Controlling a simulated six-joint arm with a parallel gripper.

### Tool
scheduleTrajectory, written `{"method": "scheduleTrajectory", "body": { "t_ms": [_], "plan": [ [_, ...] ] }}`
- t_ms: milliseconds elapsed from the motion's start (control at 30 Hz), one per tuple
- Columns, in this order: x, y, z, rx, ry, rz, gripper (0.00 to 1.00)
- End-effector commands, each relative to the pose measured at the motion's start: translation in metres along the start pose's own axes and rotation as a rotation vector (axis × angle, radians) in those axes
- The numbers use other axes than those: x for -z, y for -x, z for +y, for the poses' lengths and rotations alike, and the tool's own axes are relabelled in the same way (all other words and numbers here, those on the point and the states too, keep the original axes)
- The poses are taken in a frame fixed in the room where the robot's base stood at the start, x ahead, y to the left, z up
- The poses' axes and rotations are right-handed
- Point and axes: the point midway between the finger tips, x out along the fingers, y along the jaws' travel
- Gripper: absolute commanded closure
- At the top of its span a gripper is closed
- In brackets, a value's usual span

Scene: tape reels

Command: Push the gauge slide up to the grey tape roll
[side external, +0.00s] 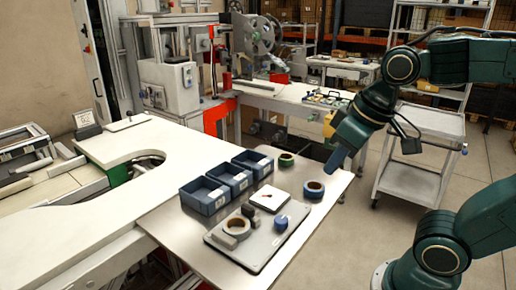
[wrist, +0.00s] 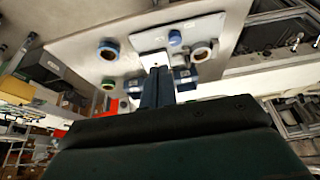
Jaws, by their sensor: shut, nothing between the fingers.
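The grey tape roll (side external: 237,227) appears to be the pale ring lying on a grey board (side external: 262,256) at the front of the table. I cannot tell for sure which part is the gauge slide. A blue knob (side external: 281,222) stands on the board to the right of the roll. My gripper (side external: 333,166) is shut and empty, high and apart from the board, beyond its right side. In the wrist view the shut fingers (wrist: 157,72) point toward the board area.
A white square plate (side external: 268,198) lies behind the knob. A blue tape roll (side external: 313,189) and a green one (side external: 286,159) lie farther back. Several blue bins (side external: 204,196) line the table's left side. The table's front right is clear.

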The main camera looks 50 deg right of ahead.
Motion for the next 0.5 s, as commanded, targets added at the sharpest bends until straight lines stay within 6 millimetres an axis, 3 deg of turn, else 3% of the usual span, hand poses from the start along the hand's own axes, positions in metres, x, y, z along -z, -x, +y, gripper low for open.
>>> {"method": "scheduleTrajectory", "body": {
  "t_ms": [200,500],
  "plan": [
    [-0.025,0.005,0.003,-0.006,-0.001,0.068,1.0],
    [-0.033,0.006,0.004,-0.008,-0.001,0.09,1.0]
  ]
}}
